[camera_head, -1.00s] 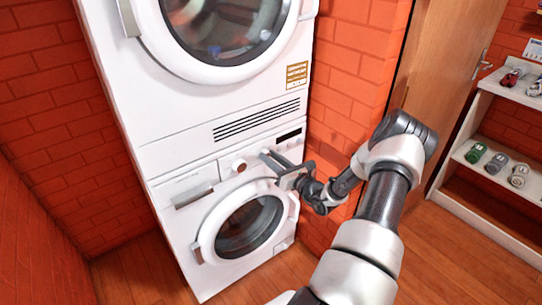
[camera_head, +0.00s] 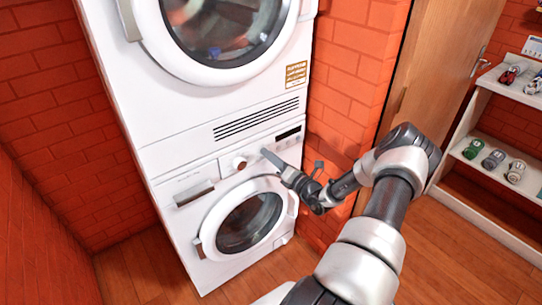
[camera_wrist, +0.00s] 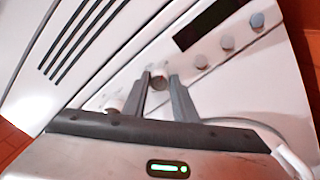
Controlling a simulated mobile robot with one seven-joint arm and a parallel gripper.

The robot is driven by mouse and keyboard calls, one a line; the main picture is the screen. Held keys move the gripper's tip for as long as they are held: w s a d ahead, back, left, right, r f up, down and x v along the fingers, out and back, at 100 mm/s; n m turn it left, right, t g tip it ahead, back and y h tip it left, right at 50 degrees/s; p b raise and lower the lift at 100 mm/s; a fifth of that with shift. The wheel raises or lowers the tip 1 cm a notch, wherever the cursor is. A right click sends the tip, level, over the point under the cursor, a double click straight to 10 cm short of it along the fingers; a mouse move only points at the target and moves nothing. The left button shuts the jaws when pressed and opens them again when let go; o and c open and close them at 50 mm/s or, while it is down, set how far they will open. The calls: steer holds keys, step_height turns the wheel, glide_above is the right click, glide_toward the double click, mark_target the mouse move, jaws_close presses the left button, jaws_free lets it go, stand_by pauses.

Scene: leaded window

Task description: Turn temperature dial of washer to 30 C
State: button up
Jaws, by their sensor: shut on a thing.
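The washer (camera_head: 207,212) is the lower white machine of a stack, with a control panel above its round door. In the wrist view my gripper (camera_wrist: 160,80) is shut on a small round grey dial (camera_wrist: 159,84) at the panel, one finger on each side. In the head view my gripper (camera_head: 266,153) reaches the panel from the right, seen nearly edge-on, and hides the dial. A larger round knob (camera_head: 240,163) sits to the left of the fingers. Markings on the dial are too small to read.
The dryer (camera_head: 225,80) stands above. A brick wall and wooden door (camera_head: 425,70) are right of the machines.

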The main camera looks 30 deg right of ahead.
steer(key=shift+f, duration=0.1)
stand_by(0.3)
steer(key=o, duration=1)
steer(key=shift+o, duration=0.2)
steer(key=shift+s, duration=0.15)
steer(key=s+d+p, duration=0.1)
steer(key=s, duration=1.6)
steer(key=shift+d+f+p, duration=0.3)
steer(key=shift+d+p, duration=0.1)
